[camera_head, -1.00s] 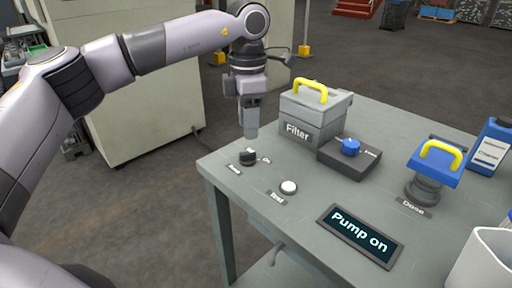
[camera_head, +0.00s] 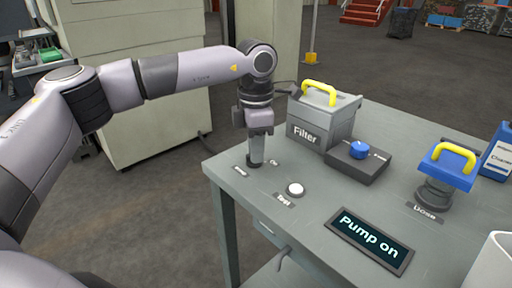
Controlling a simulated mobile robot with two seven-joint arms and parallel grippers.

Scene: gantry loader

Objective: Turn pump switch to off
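The pump switch is a small dark knob at the table's left corner; my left gripper now covers it almost fully, with the "On" label (camera_head: 274,163) showing beside it. My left gripper (camera_head: 256,162) points straight down with its fingertips at the switch. Its fingers look close together, but I cannot tell whether they grip the knob. The display (camera_head: 369,240) reads "Pump on". My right gripper is not in view.
The grey table (camera_head: 330,205) also bears a white Test button (camera_head: 295,189), a Filter box (camera_head: 322,125) with a yellow handle, a blue knob (camera_head: 359,150) on a dark block, a Dose unit (camera_head: 440,175) and a blue bottle (camera_head: 499,152). Beige cabinets stand behind.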

